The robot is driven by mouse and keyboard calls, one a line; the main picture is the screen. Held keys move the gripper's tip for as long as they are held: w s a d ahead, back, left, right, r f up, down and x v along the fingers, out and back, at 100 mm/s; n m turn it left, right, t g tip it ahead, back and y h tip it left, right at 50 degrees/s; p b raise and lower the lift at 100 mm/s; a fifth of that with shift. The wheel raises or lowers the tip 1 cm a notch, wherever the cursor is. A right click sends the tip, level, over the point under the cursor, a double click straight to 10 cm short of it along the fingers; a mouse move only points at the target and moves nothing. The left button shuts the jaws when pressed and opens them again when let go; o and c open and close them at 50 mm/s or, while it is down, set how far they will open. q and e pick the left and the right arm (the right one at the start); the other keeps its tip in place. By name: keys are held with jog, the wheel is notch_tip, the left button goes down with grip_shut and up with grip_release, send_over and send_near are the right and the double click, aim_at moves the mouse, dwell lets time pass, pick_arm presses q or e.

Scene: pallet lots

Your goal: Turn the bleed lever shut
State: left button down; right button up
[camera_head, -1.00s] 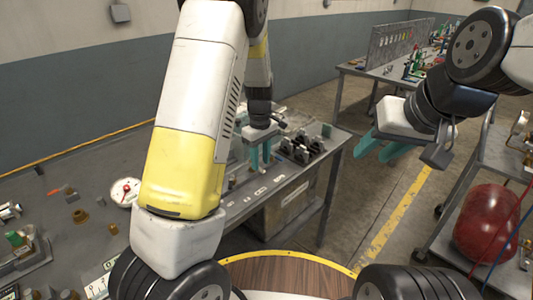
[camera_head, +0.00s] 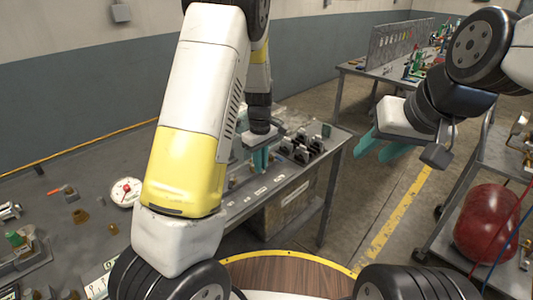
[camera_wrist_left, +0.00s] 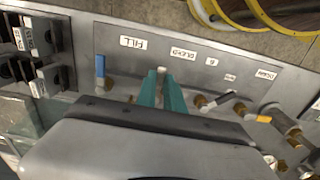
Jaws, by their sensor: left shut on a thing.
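My left gripper (camera_head: 260,162) is low over the labelled valve panel (camera_head: 243,205). In the left wrist view its teal fingers (camera_wrist_left: 161,80) are shut on a small pale-tipped piece (camera_wrist_left: 161,70) beside the BLEED label (camera_wrist_left: 184,53). It appears to be the bleed lever; the fingers hide most of it, so its angle cannot be told. A blue lever (camera_wrist_left: 100,66) stands apart, under the FILL label (camera_wrist_left: 133,42). My right gripper (camera_head: 378,148) is open and empty, in the air right of the bench.
Black-and-grey blocks (camera_head: 303,147) stand at the bench's right end. In the left wrist view, brass valves with a dark lever (camera_wrist_left: 222,98) and an orange-tipped lever (camera_wrist_left: 263,119) lie right of the fingers. A red tank (camera_head: 487,223) sits on a cart at right.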

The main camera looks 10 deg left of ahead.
pick_arm(q)
jog(key=m, duration=0.2)
jog(key=s+a+m, duration=0.1)
jog(key=m, duration=0.1)
jog(key=shift+a+m, duration=0.15)
jog(key=shift+m, duration=0.15)
jog(key=m, duration=0.1)
jog(key=a+m, duration=0.1)
jog(key=m, duration=0.3)
jog(key=shift+s+a, duration=0.2)
jog(key=shift+a, duration=0.2)
jog(key=m, duration=0.1)
jog(key=a+m, duration=0.1)
jog(key=m, duration=0.2)
jog(key=shift+w+a+m, duration=0.15)
jog(key=shift+a+m, duration=0.15)
jog(key=shift+m, duration=0.1)
jog(key=shift+w+a+m, duration=0.15)
jog(key=shift+a+m, duration=0.1)
jog(key=shift+m, duration=0.6)
jog(key=shift+w+a+m, duration=0.1)
jog(key=shift+a+m, duration=0.1)
jog(key=shift+m, duration=0.65)
jog(key=c, duration=1.5)
grip_release()
jog(key=shift+o, duration=0.2)
